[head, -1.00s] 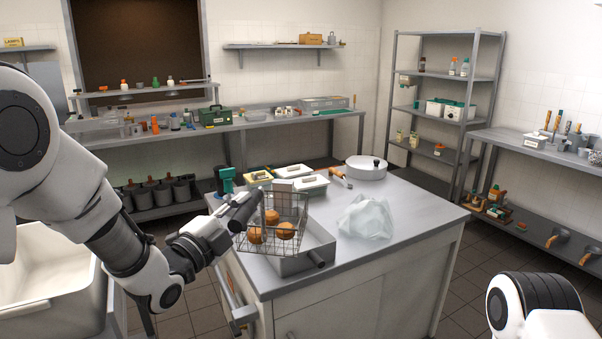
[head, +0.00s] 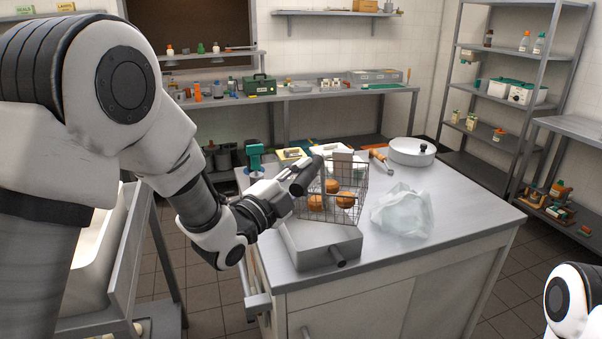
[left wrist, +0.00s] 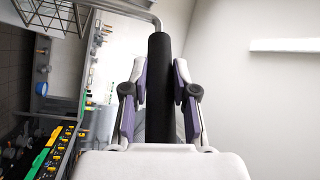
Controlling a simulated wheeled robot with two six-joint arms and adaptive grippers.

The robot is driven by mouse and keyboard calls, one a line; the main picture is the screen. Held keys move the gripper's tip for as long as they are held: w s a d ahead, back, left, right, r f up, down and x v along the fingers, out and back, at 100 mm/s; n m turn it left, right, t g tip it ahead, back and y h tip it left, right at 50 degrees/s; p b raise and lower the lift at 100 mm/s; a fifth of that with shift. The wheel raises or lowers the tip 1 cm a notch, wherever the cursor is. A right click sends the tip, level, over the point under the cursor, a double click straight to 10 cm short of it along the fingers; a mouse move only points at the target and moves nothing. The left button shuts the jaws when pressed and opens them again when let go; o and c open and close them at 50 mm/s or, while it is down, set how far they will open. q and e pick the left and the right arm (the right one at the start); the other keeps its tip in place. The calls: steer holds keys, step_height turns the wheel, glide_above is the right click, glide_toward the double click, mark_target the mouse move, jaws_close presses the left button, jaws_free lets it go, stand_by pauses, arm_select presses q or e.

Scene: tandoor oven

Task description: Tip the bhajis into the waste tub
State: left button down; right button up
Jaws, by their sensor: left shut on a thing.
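The wire basket (head: 352,211) holds three visible orange-brown bhajis (head: 345,199). It hangs above the counter, over the back part of a grey metal pan (head: 310,258). My left gripper (head: 284,196) is shut on the basket's dark handle (head: 302,177), to the left of the basket. In the left wrist view the black handle (left wrist: 159,85) runs between the two fingers (left wrist: 159,100), and a corner of the wire basket (left wrist: 48,14) shows at upper left. I cannot pick out the waste tub for certain. My right gripper is out of view.
A crumpled clear bag (head: 402,212) lies on the counter (head: 455,205) right of the basket. A pale basin (head: 92,245) is at lower left. The counter's front right is clear.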

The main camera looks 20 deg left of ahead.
arm_select(q)
steer(key=shift+w+d+f+n, duration=0.1)
steer(key=shift+d+f+n, duration=0.15)
steer(key=shift+d, duration=0.25)
steer(key=shift+d+n+t, duration=0.35)
steer(key=shift+n+t, duration=0.05)
steer(key=shift+n, duration=0.15)
steer(key=shift+a+f+n+t+y+b, duration=1)
steer(key=shift+a+f+n+t+y, duration=1.45)
steer(key=shift+a+n, duration=4.05)
steer(key=shift+a+f+n+g+y+b, duration=2.05)
steer(key=shift+f+n+y+b, duration=3.05)
steer(key=shift+f+n, duration=3.1)
step_height(320, 180, up, 8)
steer(key=a+m+t+h+p, duration=0.1)
steer(key=m+h, duration=0.3)
steer(key=m, duration=0.1)
steer(key=shift+w+a+t, duration=0.2)
steer(key=shift+w+t, duration=0.2)
